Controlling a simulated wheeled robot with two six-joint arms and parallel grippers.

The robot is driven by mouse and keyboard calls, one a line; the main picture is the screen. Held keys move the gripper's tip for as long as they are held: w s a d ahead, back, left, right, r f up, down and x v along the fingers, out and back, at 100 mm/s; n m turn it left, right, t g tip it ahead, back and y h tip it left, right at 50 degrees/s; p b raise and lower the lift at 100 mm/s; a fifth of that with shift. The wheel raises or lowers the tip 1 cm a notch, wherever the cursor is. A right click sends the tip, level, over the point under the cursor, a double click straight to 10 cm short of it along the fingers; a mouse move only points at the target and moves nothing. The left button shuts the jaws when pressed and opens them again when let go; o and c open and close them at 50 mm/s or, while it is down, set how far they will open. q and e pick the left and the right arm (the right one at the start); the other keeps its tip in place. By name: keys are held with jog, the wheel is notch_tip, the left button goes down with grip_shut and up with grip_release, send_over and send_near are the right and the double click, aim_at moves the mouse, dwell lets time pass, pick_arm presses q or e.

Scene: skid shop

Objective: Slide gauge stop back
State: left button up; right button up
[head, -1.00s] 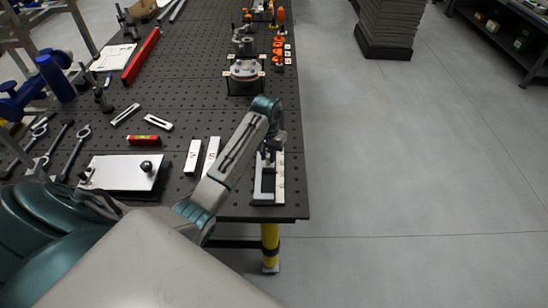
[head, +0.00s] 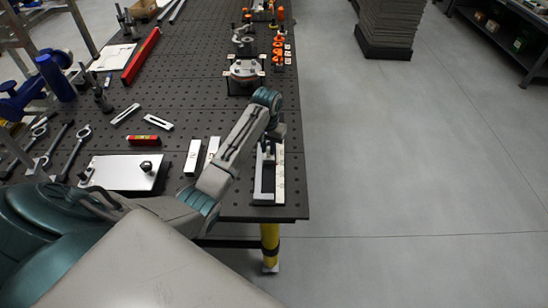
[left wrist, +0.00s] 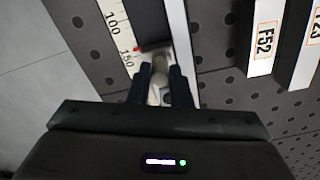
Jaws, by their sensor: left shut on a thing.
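The gauge (head: 279,180) is a pale scale rail with a channel beside it, lying near the right edge of the dark perforated table. In the left wrist view, its white scale (left wrist: 116,25) shows the marks 100 and 150. The gauge stop (left wrist: 160,62) is a light block with a rounded knob and a red pointer close to the 150 mark. My left gripper (left wrist: 160,88) is shut on the stop's knob, with one dark finger on each side. In the head view the gripper (head: 268,148) is at the gauge's far end, partly hidden by my arm. My right gripper is not in view.
Labelled white blocks (head: 192,157) lie left of the gauge. A round fixture (head: 244,70) stands beyond the gauge. The table's right edge is close, with open floor beyond.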

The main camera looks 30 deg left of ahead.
pick_arm(q)
jog(key=shift+w+a, duration=0.3)
jog(key=shift+w, duration=0.25)
jog(key=shift+w+a, duration=0.3)
jog(key=shift+w, duration=0.25)
jog(key=shift+w+a+b, duration=0.3)
jog(key=shift+w+a, duration=0.15)
jog(key=shift+w, duration=0.25)
jog(key=shift+w+a+b, duration=0.25)
jog(key=shift+w+a, duration=0.15)
jog(key=shift+w, duration=0.35)
jog(key=shift+w+a+b, duration=0.4)
jog(key=shift+w+a, duration=0.05)
jog(key=shift+w, duration=0.2)
jog(key=shift+w+a+b, duration=0.4)
jog(key=shift+w, duration=0.25)
